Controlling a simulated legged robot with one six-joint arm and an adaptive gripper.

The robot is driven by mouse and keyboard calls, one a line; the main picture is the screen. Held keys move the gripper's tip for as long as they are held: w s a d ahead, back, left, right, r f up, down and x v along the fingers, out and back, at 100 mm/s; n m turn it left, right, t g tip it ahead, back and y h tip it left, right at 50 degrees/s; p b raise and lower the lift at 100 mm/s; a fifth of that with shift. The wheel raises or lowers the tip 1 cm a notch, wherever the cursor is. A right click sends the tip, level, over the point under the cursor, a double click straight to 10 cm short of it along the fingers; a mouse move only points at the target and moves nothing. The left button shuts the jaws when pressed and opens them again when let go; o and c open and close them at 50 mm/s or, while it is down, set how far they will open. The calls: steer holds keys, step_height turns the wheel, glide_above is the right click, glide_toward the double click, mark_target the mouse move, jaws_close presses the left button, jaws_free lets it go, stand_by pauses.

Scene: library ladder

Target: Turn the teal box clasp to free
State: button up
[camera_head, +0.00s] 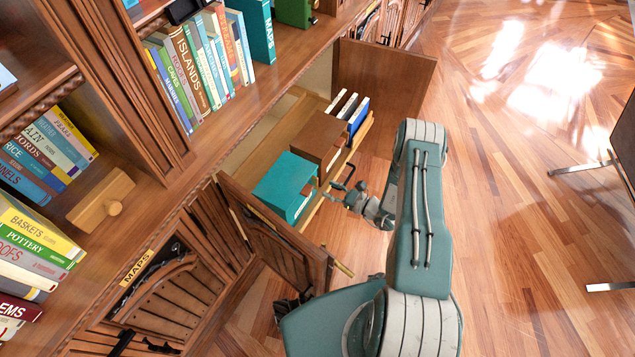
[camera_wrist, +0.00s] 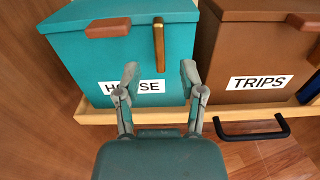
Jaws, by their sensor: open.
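The teal box (camera_wrist: 75,58) stands in a pull-out wooden tray, its white label partly hidden by my left finger. Its clasp (camera_wrist: 158,45) is a narrow brass and brown bar, upright on the front face near the lid's edge. A red-brown block (camera_wrist: 108,27) sits on the lid edge left of it. My gripper (camera_wrist: 160,75) is open and empty, its fingertips apart and just below the clasp in the picture, one to each side. I see no contact with the clasp. In the head view the teal box (camera_head: 285,187) is left of my gripper (camera_head: 345,190); the clasp is too small to make out there.
A brown box (camera_wrist: 235,50) labelled TRIPS stands right beside the teal box. The tray (camera_wrist: 215,113) has a black pull handle (camera_wrist: 255,130) in front. Open cabinet doors (camera_head: 285,235) (camera_head: 385,85) flank the tray.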

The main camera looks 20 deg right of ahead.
mark_target(317, 189)
steer(key=x, duration=0.5)
steer(key=shift+a, duration=0.1)
steer(key=shift+c, duration=0.3)
jaws_close()
